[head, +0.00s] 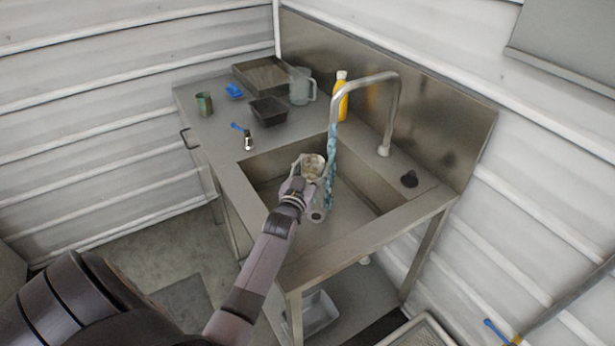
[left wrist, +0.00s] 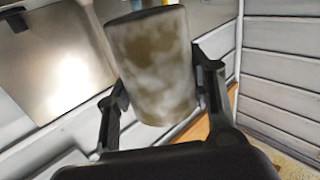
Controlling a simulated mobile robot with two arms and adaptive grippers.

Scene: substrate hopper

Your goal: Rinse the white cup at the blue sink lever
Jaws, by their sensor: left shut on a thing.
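The white cup (head: 313,166) is over the sink basin (head: 347,217), just left of the falling water (head: 331,165); I cannot tell whether the water touches it. In the left wrist view the cup (left wrist: 153,68) has brown smears over its side and looks slightly tilted. My left gripper (head: 307,178) is shut on it, one finger on each side. The blue lever (head: 237,127) stands on a small metal fitting on the counter, left of the basin. Water runs from the curved steel spout (head: 366,81). My right gripper is not in view.
On the counter are a green cup (head: 204,104), a dark tray (head: 268,111), a clear jug (head: 300,87), a yellow bottle (head: 341,98) and a black stopper (head: 409,179). A steel backsplash stands behind. The basin's right side is free.

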